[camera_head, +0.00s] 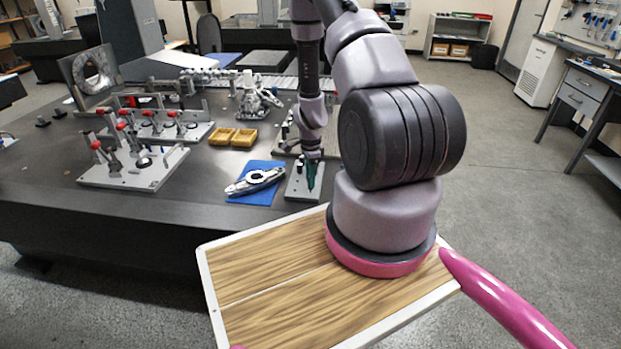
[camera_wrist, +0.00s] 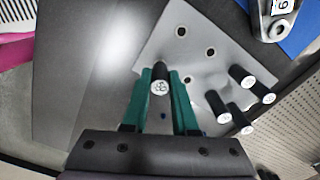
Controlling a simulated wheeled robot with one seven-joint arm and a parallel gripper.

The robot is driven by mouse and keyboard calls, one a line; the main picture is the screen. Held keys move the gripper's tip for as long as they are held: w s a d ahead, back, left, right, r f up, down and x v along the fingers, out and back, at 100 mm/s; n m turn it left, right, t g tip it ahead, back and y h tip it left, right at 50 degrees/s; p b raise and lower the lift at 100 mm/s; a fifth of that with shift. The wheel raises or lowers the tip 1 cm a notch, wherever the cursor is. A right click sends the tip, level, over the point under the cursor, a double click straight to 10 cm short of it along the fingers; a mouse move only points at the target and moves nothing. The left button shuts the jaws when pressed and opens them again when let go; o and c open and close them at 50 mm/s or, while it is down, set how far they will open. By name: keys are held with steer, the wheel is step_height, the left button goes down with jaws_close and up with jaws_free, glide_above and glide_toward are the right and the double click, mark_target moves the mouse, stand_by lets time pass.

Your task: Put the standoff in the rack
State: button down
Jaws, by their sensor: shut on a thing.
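The rack is a light grey plate (camera_head: 297,190) with round holes on the dark table, near its front edge. In the wrist view the rack (camera_wrist: 195,30) shows several empty holes on its far side and several black standoffs with white marked ends (camera_wrist: 241,77) at right. My gripper (camera_head: 311,178) is over the rack. In the wrist view its green fingers (camera_wrist: 160,82) are shut on a black standoff (camera_wrist: 159,79) with a white marked end. The fingers hide its sides, and I cannot tell whether its lower end is above the plate or in a hole.
A blue mat (camera_head: 262,196) with a metal bracket (camera_head: 254,180) lies left of the rack. Fixture plates with red-tipped clamps (camera_head: 135,172) stand at left. The table's front edge is close to the rack.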

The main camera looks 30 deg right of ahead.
steer(key=shift+f, duration=0.9)
stand_by(0.3)
steer(key=c, duration=0.6)
jaws_free()
step_height(320, 180, up, 11)
steer(key=shift+f, duration=0.1)
